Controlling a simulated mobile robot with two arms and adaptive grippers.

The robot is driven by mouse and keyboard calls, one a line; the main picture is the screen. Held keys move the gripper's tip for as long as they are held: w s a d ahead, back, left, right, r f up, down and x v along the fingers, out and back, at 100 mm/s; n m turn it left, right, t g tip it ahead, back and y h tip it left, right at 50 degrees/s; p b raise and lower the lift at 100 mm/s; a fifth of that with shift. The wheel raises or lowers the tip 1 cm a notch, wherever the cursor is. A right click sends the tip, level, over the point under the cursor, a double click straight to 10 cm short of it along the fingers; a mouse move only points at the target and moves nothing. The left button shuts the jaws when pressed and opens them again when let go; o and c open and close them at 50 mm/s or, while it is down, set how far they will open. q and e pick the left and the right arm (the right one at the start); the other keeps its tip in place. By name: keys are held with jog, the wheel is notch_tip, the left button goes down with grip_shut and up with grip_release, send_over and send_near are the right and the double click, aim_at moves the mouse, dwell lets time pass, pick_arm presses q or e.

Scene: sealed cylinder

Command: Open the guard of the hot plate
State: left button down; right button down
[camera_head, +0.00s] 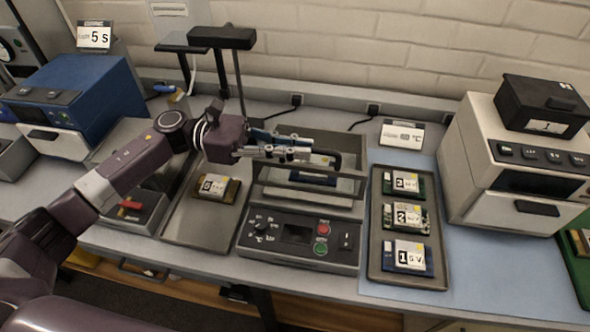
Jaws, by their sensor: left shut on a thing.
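The hot plate (298,240) stands at the middle of the bench, with a dial, a dark display, and red and green buttons on its front panel. Its see-through guard (346,186) stands above the plate behind this panel, with a black bar handle (337,160) at its upper right. My left gripper (306,155) reaches in from the left over the guard and is shut on the handle. The contact is small and partly hidden by the fingers. A labelled board (312,178) shows behind the guard. My right gripper is out of view.
A tray (376,262) with three numbered boards lies to the right. Another tray (185,232) with one board lies to the left. A blue machine (85,92) stands far left and a cream machine (480,190) far right. A black-topped stand (222,38) rises behind my gripper.

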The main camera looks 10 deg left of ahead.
pick_arm(q)
jog(key=w+r+n+b, duration=0.2)
jog(key=w+r+b, duration=0.1)
jog(key=shift+w+n, duration=0.3)
jog(key=shift+w+r+b, duration=0.75)
jog(key=shift+w+b, duration=0.15)
jog(key=shift+w, duration=0.1)
